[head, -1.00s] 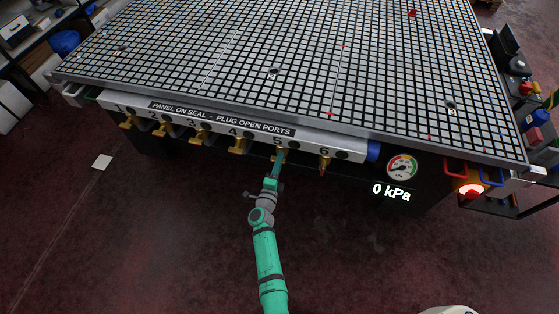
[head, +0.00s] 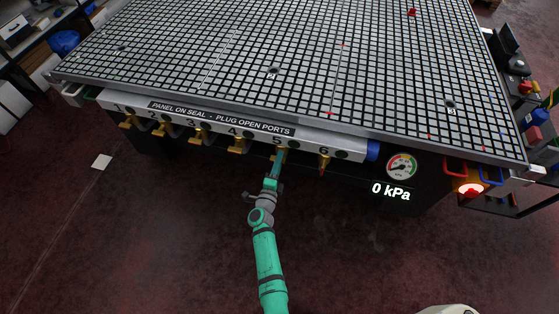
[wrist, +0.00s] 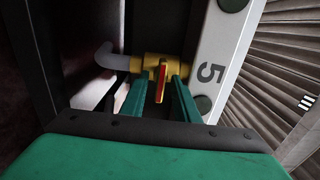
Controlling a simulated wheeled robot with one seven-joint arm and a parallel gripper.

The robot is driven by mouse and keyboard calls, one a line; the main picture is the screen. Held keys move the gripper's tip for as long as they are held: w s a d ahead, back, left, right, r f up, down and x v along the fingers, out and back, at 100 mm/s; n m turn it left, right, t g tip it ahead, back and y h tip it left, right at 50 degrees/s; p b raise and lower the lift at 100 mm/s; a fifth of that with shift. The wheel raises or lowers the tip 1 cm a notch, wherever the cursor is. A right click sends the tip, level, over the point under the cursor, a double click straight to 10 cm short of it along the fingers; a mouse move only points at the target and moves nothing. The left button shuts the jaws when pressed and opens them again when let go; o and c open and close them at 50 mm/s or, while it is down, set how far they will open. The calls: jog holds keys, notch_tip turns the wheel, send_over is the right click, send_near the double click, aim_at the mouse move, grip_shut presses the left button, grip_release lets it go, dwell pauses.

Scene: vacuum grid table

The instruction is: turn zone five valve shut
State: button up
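The zone five valve is a brass body (wrist: 147,65) with a red lever (wrist: 161,82), beside the white panel strip marked 5 (wrist: 212,73) in the wrist view. The lever shows as a narrow upright bar across the line of the brass body. My gripper (wrist: 161,82) has its two green fingers on either side of the lever, with a visible gap on each side. In the head view my gripper (head: 279,158) reaches up to the valve under the number 5 and mostly hides it.
The zone six valve (head: 324,163) is close on the right and the zone four valve (head: 238,146) on the left. The gridded table (head: 300,60) overhangs above. A gauge (head: 401,166) has a 0 kPa readout below it. A red lamp (head: 471,189) glows at right.

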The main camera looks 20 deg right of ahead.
jog(key=v, duration=1)
jog(key=shift+s, duration=0.25)
jog(key=shift+a, duration=0.15)
jog(key=s+a+r+n+y, duration=0.3)
jog(key=s+r+n, duration=0.3)
jog(key=s, duration=0.6)
jog(key=s+a+r+n+y, duration=0.3)
jog(key=s+a+r+n, duration=0.3)
jog(key=s+n, duration=0.4)
jog(key=s+a+r+n+y, duration=0.4)
jog(key=s+r+n, duration=0.3)
jog(key=s, duration=0.6)
jog(key=shift+s+a+r+n, duration=0.2)
jog(key=shift+s+a+n, duration=0.3)
jog(key=shift+n, duration=0.5)
jog(key=shift+w+a+f, duration=0.1)
jog(key=shift+w, duration=0.05)
